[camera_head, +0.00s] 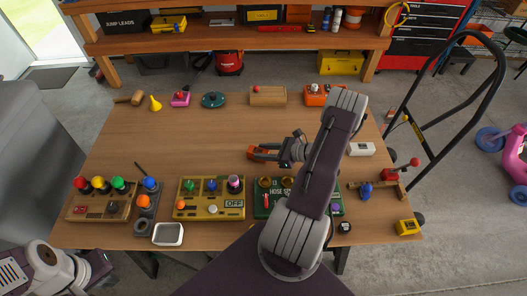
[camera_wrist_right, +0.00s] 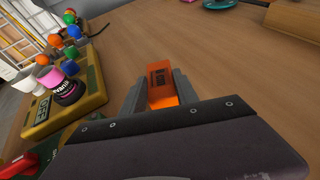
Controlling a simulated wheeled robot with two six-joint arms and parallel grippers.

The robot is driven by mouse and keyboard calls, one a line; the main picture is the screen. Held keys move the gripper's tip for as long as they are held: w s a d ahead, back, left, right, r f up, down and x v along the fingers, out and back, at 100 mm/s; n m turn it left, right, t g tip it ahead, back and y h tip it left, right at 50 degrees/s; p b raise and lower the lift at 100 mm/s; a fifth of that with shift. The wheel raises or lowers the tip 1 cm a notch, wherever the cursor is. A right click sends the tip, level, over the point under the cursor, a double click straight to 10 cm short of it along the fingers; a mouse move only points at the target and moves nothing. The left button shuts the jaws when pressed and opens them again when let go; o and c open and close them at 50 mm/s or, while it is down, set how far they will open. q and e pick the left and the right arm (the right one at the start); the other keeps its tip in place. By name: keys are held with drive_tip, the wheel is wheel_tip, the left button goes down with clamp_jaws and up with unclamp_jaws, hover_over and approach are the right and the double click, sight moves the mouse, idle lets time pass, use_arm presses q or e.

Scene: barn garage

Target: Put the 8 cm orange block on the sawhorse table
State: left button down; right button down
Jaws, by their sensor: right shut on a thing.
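The orange block (camera_head: 259,152) is between the fingers of my right gripper (camera_head: 280,152), over the middle of the wooden table (camera_head: 200,128). In the right wrist view the block (camera_wrist_right: 160,84) shows orange with dark print, with a grey finger on each side, so the gripper is shut on it. I cannot tell whether the block touches the tabletop. My right arm hides part of the table. Part of my left arm shows at the lower left, but its gripper is not in view.
Control boxes with coloured knobs, such as the yellow one (camera_head: 198,207), line the near edge. A wooden box (camera_head: 268,96), a teal disc (camera_head: 213,100) and a mallet (camera_head: 130,99) lie at the far edge. The middle left is clear. A hand truck (camera_head: 424,140) stands right.

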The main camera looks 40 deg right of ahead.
drive_tip(key=shift+s, duration=0.1)
drive_tip(key=shift+f, duration=0.2)
drive_tip(key=c, duration=0.9)
unclamp_jaws()
drive_tip(key=shift+r, duration=0.15)
